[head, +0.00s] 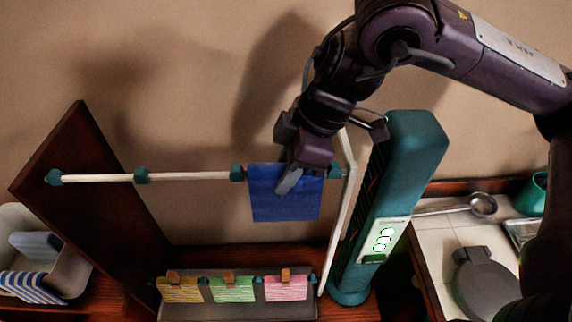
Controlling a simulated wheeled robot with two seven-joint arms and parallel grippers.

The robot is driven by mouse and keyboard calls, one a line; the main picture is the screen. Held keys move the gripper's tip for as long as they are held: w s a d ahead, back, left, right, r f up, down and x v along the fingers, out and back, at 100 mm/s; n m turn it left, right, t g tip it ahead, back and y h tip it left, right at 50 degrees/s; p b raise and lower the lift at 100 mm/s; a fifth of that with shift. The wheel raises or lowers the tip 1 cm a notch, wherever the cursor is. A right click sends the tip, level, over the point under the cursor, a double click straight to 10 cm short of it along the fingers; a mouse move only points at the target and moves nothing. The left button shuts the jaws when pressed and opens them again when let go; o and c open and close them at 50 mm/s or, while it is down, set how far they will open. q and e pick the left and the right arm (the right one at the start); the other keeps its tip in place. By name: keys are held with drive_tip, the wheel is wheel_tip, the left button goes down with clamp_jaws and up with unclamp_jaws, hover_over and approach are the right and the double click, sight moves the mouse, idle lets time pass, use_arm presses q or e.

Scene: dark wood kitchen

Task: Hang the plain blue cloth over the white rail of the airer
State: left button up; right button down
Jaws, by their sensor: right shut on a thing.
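The plain blue cloth (270,205) hangs at the right part of the white rail (200,176) of the airer, between a teal collar and the rail's right end. My right gripper (289,183) is at the cloth's upper right, pointing down, shut on the cloth. The gripper hides part of the cloth's top edge. Whether cloth hangs behind the rail cannot be seen. My left gripper is not in view.
Several striped cloths (232,289) are clipped on a lower line. A teal tower (405,170) stands close right of the airer. A white basin (62,262) with cloths is at left. A dark wood panel (90,200) supports the rail's left side. A pan (485,285) lies at right.

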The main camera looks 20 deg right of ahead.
drive_tip(key=c, duration=0.9)
unclamp_jaws()
drive_tip(key=shift+p+v, duration=0.55)
drive_tip(key=shift+v, duration=3.3)
